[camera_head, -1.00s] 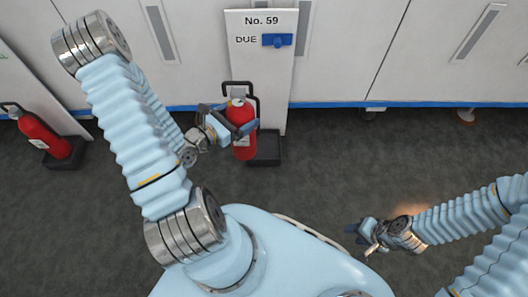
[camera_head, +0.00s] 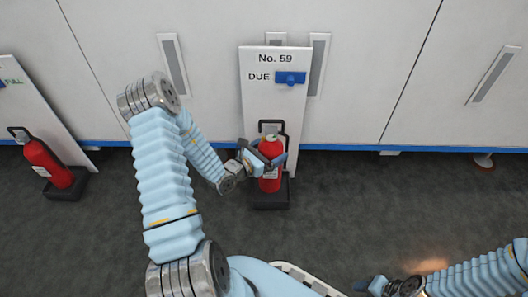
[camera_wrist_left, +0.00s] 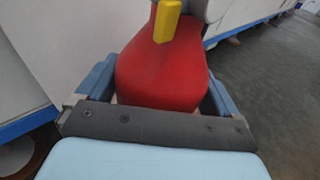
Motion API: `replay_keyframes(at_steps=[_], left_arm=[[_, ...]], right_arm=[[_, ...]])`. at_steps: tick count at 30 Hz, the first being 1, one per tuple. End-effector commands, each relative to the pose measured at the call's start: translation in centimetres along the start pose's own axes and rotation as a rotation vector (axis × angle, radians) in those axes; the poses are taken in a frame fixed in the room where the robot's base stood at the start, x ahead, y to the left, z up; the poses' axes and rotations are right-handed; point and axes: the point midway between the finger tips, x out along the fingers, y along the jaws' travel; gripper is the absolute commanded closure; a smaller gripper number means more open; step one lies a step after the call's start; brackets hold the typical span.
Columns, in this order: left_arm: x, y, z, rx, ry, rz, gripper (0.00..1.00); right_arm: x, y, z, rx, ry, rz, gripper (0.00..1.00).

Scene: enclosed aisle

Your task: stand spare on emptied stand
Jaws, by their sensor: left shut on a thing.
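A red fire extinguisher (camera_head: 270,178) with a dark handle is upright in front of the stand marked "No. 59" and "DUE" (camera_head: 262,112). My left gripper (camera_head: 264,158) is shut around its upper body. In the left wrist view the red body (camera_wrist_left: 160,78) fills the space between the fingers, with a yellow part above it. The stand's black base (camera_head: 268,200) shows below the extinguisher. I cannot tell whether the bottom touches the base. My right gripper (camera_head: 372,286) is at the bottom edge, partly cut off, with nothing seen in it.
Another red extinguisher (camera_head: 48,164) stands on a black base at the left, before a board with green lettering (camera_head: 22,95). White cabinets (camera_head: 400,60) with a blue lower strip line the back. Dark floor (camera_head: 400,195) is clear to the right.

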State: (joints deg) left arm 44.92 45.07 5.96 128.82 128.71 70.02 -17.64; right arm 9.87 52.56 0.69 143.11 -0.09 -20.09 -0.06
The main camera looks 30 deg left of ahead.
Motion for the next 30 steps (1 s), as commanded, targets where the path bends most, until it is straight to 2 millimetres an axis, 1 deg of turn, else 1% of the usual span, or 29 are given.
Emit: replay_keyframes(at_steps=[3,7,9,12,15,26,27,28,30], left_arm=[[0.5,0.0,0.1,0.004,-0.011,-0.001,0.91],[1.1,0.0,-0.5,0.003,-0.011,-0.002,0.91],[1.6,0.0,-1.2,0.003,-0.011,-0.002,0.91],[1.8,0.1,-2.8,0.002,-0.009,-0.001,0.91],[1.9,0.1,-3.7,0.003,-0.01,-0.001,0.91],[1.9,0.1,-3.9,0.004,-0.011,-0.001,0.91],[1.8,0.1,-4.3,0.001,-0.001,0.0,0.04],[1.8,0.1,-4.3,0.001,-0.001,0.0,0.0],[1.8,0.1,-4.3,0.001,-0.001,0.0,0.0]], right_arm=[[0.1,0.0,0.0,0.0,0.001,0.0,0.57],[0.4,0.1,0.0,0.0,0.001,0.0,0.57],[0.7,0.2,0.0,0.0,0.002,0.0,0.57],[1.1,0.4,0.0,0.0,0.003,0.0,0.57],[1.3,0.5,-0.1,0.001,0.003,0.0,0.57],[1.4,0.5,-0.1,0.001,0.004,0.0,0.57],[1.4,0.6,-0.1,0.001,0.004,0.0,0.57],[1.4,0.5,-0.1,0.001,0.004,0.0,0.57],[1.4,0.5,-0.1,0.001,0.004,0.0,0.57]])
